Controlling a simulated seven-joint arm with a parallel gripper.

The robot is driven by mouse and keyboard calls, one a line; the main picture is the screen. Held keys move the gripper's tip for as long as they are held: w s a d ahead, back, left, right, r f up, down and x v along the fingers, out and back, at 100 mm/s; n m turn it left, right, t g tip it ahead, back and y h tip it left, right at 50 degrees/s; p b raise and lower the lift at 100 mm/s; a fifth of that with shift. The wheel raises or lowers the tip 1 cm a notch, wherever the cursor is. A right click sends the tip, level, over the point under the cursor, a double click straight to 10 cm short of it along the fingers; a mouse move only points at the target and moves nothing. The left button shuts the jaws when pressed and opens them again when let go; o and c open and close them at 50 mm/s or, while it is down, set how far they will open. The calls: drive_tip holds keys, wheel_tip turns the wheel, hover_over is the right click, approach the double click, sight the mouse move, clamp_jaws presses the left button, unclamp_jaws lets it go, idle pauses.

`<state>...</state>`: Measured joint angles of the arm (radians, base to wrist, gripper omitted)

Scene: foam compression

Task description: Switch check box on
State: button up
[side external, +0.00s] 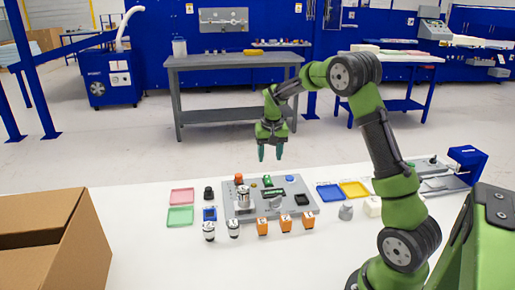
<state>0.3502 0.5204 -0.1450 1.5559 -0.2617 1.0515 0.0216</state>
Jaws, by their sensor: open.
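My gripper (270,154) hangs pointing down, fingers apart and empty, above and behind a grey board (231,211) on the white table. The board carries a metal cylinder (243,197), an orange-red knob (239,178), a green part (268,182), a blue round part (290,178) and a black square part (303,199). A small device with a blue face (210,214) stands left of the board. I cannot tell which of these is the check box. Any switch and its on or off state are too small to make out.
Orange blocks (285,223) and small cylinders (209,231) stand along the board's front. Pink (181,196) and green (180,216) trays lie left, blue (329,192) and yellow (355,189) trays right. An open cardboard box (83,250) fills the front left. The table's front middle is clear.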

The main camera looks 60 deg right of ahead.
wheel_tip(320, 180, up, 8)
drive_tip(key=a, duration=0.1)
drive_tip(key=shift+s+f, duration=0.25)
drive_tip(key=shift+s, duration=0.2)
drive_tip(key=s+a+r+n+t+y, duration=0.1)
drive_tip(key=s+a+r+n+t, duration=0.1)
drive_tip(key=s+a, duration=0.7)
drive_tip(key=s+a+r+n+t+y, duration=0.2)
drive_tip(key=s+a, duration=0.8)
drive_tip(key=a, duration=0.6)
drive_tip(key=shift+s+r+n+t, duration=0.3)
drive_tip(key=shift+r+n+t, duration=0.2)
drive_tip(key=shift+t, duration=0.4)
